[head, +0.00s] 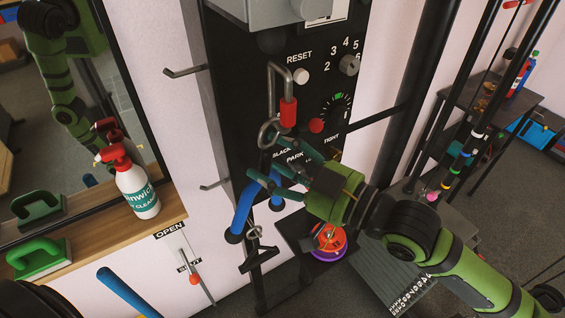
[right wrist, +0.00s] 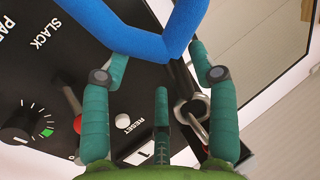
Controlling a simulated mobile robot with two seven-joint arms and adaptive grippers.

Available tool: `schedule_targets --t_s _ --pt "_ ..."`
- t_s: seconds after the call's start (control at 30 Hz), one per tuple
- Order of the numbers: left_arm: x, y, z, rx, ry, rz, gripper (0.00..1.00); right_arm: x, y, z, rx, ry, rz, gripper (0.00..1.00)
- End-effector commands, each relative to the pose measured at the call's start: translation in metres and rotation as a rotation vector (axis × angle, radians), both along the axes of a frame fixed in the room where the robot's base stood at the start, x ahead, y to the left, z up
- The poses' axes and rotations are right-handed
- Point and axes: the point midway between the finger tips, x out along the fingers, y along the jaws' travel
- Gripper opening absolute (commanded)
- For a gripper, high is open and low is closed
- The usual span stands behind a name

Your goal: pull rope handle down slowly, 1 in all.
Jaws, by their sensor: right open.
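The blue V-shaped handle (head: 243,208) hangs in front of the black panel in the head view. It also crosses the top of the right wrist view (right wrist: 150,45), where its bend lies just beyond my fingers. My right gripper (head: 262,172) reaches in from the right with its teal fingers spread open. In the right wrist view, my right gripper (right wrist: 160,75) has the bend near its fingertips. I cannot tell whether they touch it. A metal ring (head: 268,133) hangs above the handle. My left gripper is not in view.
The black panel (head: 232,75) carries a red-capped lever (head: 288,112), a dial (head: 337,107) and metal hooks. A wooden shelf (head: 93,225) at left holds a spray bottle (head: 137,190) and a green brush (head: 40,257). A black post (head: 422,80) stands at right.

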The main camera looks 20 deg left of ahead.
Motion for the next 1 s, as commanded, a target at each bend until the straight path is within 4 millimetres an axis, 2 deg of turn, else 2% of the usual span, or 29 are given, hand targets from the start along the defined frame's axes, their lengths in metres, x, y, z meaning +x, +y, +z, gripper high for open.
schedule_targets --t_s 0.17,0.6,0.8,1.0 --pt "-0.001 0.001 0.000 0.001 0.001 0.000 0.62 -0.003 -0.013 0.000 0.001 0.000 -0.001 0.60" --pt "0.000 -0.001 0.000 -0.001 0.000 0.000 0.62 -0.023 -0.089 0.000 -0.002 0.000 -0.003 0.60" --pt "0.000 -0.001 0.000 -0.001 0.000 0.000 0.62 -0.029 -0.109 0.000 -0.003 -0.002 0.002 0.60" --pt "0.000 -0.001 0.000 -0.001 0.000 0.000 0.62 -0.030 -0.116 0.000 0.001 0.001 -0.001 0.60"
